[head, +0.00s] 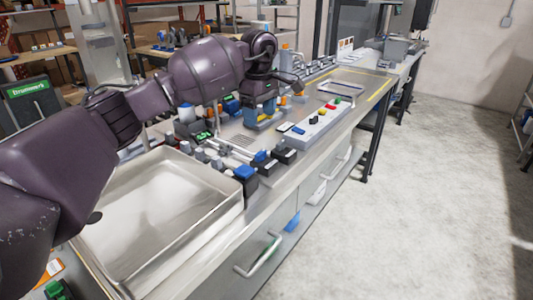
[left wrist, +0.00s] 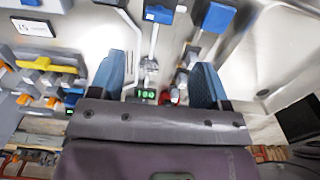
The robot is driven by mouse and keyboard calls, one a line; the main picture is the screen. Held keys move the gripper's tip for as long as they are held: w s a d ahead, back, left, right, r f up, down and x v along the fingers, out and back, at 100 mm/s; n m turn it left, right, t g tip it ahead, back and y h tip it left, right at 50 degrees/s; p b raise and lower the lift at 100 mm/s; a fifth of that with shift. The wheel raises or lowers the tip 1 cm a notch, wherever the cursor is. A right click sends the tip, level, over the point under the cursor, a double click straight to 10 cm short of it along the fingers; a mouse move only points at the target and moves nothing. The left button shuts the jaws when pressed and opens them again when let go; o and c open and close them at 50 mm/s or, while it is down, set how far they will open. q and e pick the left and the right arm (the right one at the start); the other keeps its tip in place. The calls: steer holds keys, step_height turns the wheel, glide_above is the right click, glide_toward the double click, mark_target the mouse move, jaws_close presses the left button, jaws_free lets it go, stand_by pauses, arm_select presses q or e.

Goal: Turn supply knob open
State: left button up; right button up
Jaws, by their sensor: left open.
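My left gripper (head: 262,115) reaches down over the dispenser row from above. In the left wrist view its two blue fingers (left wrist: 158,78) are spread apart with nothing held between them. A small red part (left wrist: 174,96) shows beyond the palm between the fingers, beside a green lit display (left wrist: 147,94). The display also shows in the head view (head: 201,137). I cannot tell for certain which part is the supply knob or how it is turned; the arm and gripper hide part of the row. My right gripper is in neither view.
A wide metal tray (head: 150,205) fills the near end of the bench. Blue-topped dispenser parts (head: 245,172) stand along the front edge. A grey panel with coloured buttons (head: 318,122) lies to the right. The floor (head: 420,200) beside the bench is clear.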

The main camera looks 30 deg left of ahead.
mark_target(261, 152)
arm_select(q)
steer(key=shift+w+f, duration=0.25)
steer(key=shift+f, duration=1)
step_height(261, 152, down, 8)
steer(key=shift+s+r+b, duration=0.1)
steer(key=shift+b, duration=0.3)
steer(key=shift+f, duration=0.9)
steer(key=c, duration=0.9)
